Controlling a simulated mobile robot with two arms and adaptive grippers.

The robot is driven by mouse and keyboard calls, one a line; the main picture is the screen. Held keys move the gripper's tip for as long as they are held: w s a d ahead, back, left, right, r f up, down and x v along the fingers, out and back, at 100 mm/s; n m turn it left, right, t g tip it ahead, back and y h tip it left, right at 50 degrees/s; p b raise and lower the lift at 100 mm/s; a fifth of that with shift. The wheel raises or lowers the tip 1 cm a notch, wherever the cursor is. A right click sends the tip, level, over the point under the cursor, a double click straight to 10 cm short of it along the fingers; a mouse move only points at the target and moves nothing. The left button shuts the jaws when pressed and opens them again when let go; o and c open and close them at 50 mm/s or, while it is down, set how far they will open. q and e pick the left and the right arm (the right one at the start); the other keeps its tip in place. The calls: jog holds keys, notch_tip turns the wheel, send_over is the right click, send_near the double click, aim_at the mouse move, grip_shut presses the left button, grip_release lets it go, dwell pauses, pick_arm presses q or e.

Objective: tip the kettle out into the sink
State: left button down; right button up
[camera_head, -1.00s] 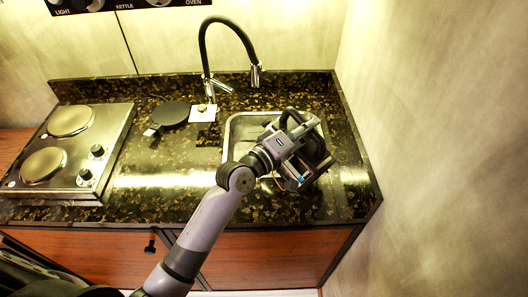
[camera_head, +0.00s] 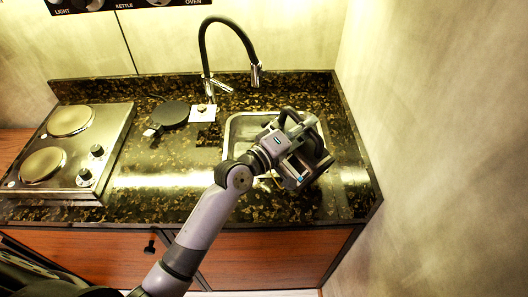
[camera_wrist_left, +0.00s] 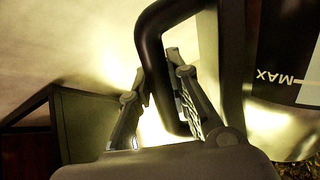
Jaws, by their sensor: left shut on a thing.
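The kettle (camera_head: 318,142) is mostly hidden behind my left gripper in the head view and looks dark. It is over the sink (camera_head: 232,130), a steel basin at the right of the counter, and appears tilted. My left gripper (camera_head: 300,158) is shut on the kettle's black handle. In the left wrist view the fingers (camera_wrist_left: 165,80) close around the handle (camera_wrist_left: 150,45), and the kettle's body with a "MAX" mark (camera_wrist_left: 276,76) shows sideways at the right. The spout and any water are hidden. My right gripper is not in view.
A black tap (camera_head: 228,28) arches behind the sink. A dark round kettle base (camera_head: 171,113) and a small white plate (camera_head: 202,113) are left of it. A two-ring hob (camera_head: 70,150) stands at the left. A wall rises close at the right.

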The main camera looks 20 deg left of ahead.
pick_arm(q)
jog(key=shift+w+a+f+n+b, duration=0.15)
jog(key=shift+w+a+n+b, duration=0.2)
jog(key=shift+a, duration=0.25)
jog(key=shift+w+a+f+n+b, duration=0.1)
jog(key=shift+w+a+n+b, duration=0.15)
jog(key=shift+w+a, duration=0.25)
dwell(3.0)
jog(key=shift+w+a+n, duration=0.35)
jog(key=shift+a+n, duration=0.35)
jog(key=shift+a, duration=0.15)
dwell(2.2)
